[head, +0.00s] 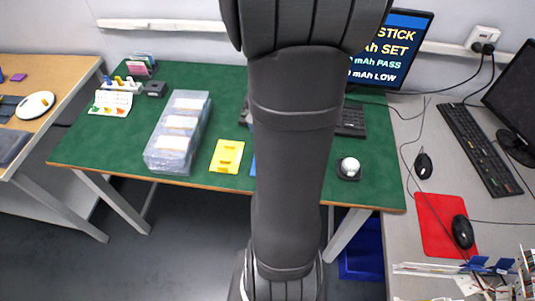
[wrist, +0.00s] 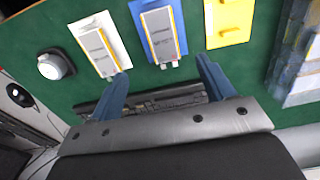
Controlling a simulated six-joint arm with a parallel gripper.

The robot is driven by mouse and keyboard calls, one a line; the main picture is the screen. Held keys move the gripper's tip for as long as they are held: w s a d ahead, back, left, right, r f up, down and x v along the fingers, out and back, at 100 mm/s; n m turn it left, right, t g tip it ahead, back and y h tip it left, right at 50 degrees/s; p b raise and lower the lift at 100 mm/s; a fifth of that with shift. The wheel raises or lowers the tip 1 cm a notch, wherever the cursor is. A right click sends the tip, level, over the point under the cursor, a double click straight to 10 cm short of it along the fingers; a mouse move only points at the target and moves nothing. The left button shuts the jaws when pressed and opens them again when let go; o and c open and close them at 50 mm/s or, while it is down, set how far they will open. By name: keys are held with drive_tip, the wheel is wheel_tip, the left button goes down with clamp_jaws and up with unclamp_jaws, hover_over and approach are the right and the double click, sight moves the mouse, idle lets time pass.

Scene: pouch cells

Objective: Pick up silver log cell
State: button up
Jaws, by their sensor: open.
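Two flat silver-grey pouch cells with yellow edges show in the wrist view. One cell (wrist: 159,33) lies on a blue tray (wrist: 137,18); the other cell (wrist: 98,45) lies on a white tray (wrist: 78,30). I cannot tell from their looks which is the log cell. My gripper (wrist: 162,66) is open, with blue fingers apart and nothing held. In the wrist picture its tips appear just below the blue tray's cell, one toward each side. In the head view my arm hides the cells and gripper; only a sliver of the blue tray (head: 252,165) shows.
A yellow tray (head: 227,156) and a clear bin (head: 168,165) with white labels stand left of my arm on the green mat (head: 205,178). A white round thing on a black base (head: 348,168) is at right. A dark keyboard (head: 351,118) lies behind.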

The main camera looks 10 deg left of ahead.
drive_tip(key=f, duration=1.1)
drive_tip(key=shift+a+f, duration=0.1)
drive_tip(key=shift+a, duration=0.1)
drive_tip(key=c, duration=1)
